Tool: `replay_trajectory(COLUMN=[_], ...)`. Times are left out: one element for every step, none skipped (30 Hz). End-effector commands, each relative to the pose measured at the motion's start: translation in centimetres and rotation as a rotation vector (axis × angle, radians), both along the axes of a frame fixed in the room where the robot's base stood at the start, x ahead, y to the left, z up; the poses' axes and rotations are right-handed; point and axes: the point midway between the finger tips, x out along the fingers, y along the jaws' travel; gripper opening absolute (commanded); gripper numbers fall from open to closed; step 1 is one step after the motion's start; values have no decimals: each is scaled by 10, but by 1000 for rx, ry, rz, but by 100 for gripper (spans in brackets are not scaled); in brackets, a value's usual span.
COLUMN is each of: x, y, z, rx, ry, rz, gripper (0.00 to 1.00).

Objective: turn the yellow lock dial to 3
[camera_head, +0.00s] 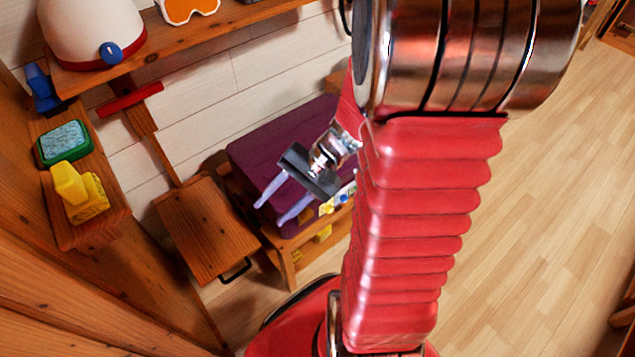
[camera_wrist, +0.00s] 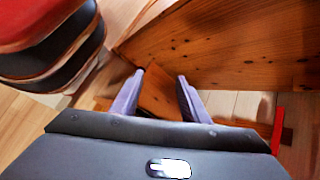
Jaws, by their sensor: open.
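My gripper (camera_head: 269,213) is open and empty, its two pale fingers pointing down and left in the head view. It is in front of a purple-topped box or chest (camera_head: 257,150). Small yellow, white and blue parts (camera_head: 326,208) show at the chest's front edge, partly hidden by my arm. I cannot tell whether the yellow lock dial is among them, and no number can be read. In the wrist view my open gripper (camera_wrist: 160,74) has only a wooden surface (camera_wrist: 160,92) between its fingers, and no dial shows there.
A wooden stool or box (camera_head: 207,228) stands left of the chest. A wooden ledge (camera_head: 98,232) at left holds a yellow object (camera_head: 80,193) and a green sponge-like block (camera_head: 64,143). Open floor (camera_head: 545,180) lies right.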

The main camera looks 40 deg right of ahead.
Motion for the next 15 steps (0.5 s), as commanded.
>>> replay_trajectory(x=[2,3,5,7,8,10,12,13,15,16,17,18,19,20,20], y=[-6,-8,-13,-16,-19,-24,-28,-31,-36,-40,-45,-50,-55,-59,-65], z=[-7,-11,-15,-19,-22,-27,-30,-34,-39,-43,-47,-52,-56,-60,-66], rx=[40,62,91,113,134,162,183,204,232,251,271,297,317,336,361], ry=[14,18,23,27,30,33,36,38,41,42,43,44,45,46,46], rz=[-44,-70,-106,-133,-160,-196,-225,-251,-289,-319,-347,-386,-416,-445,-484], gripper=[41,41,41,41,41,41,41,41,41,41,41,41,41,41,41])
